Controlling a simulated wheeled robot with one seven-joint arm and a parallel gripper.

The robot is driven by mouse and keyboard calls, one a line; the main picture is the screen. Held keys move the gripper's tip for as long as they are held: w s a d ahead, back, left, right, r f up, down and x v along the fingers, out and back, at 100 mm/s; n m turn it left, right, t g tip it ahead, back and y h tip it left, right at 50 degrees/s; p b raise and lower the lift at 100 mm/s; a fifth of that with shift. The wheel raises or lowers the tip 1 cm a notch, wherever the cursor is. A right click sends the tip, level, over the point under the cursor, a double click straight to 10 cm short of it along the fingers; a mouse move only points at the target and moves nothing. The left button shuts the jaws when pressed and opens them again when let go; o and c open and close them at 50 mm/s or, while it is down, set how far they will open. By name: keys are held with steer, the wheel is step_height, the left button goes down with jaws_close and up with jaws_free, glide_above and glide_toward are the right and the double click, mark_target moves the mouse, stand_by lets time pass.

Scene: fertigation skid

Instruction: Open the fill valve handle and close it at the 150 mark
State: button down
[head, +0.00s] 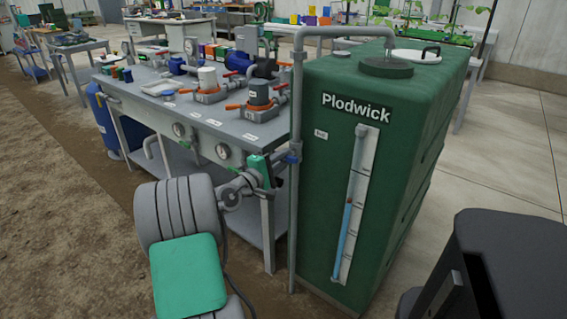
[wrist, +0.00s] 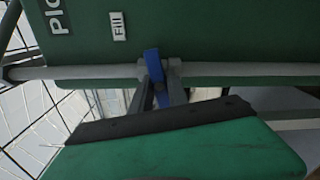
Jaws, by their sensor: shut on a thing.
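The blue fill valve handle (wrist: 152,62) sits on the grey vertical pipe, which runs sideways in the wrist view. It appears to lie across the pipe there. My gripper (wrist: 158,92) is shut on it, one finger on each side. In the head view the handle (head: 292,159) is a small blue spot, partly hidden by my gripper (head: 281,165). The green Plodwick tank (head: 400,130) carries a pale sight gauge (head: 365,165) on its front. The gauge's numbers are too small to read.
A grey bench (head: 225,120) with pumps, orange-handled valves and round dials stands left of the tank. The grey fill pipe (head: 297,90) rises between them and bends over the tank top. A dark object (head: 510,260) stands at the lower right. The brown floor at left is clear.

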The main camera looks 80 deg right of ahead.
steer(key=shift+r+m+b, duration=0.2)
steer(key=shift+m+b, duration=0.35)
steer(key=shift+m, duration=0.75)
steer(key=shift+d, duration=0.1)
steer(key=c, duration=1.4)
jaws_free()
steer(key=shift+o, duration=0.2)
steer(key=shift+f, duration=0.1)
steer(key=p+v, duration=0.1)
steer(key=v, duration=0.6)
steer(key=shift+w+a, duration=0.2)
steer(key=shift+a, duration=0.2)
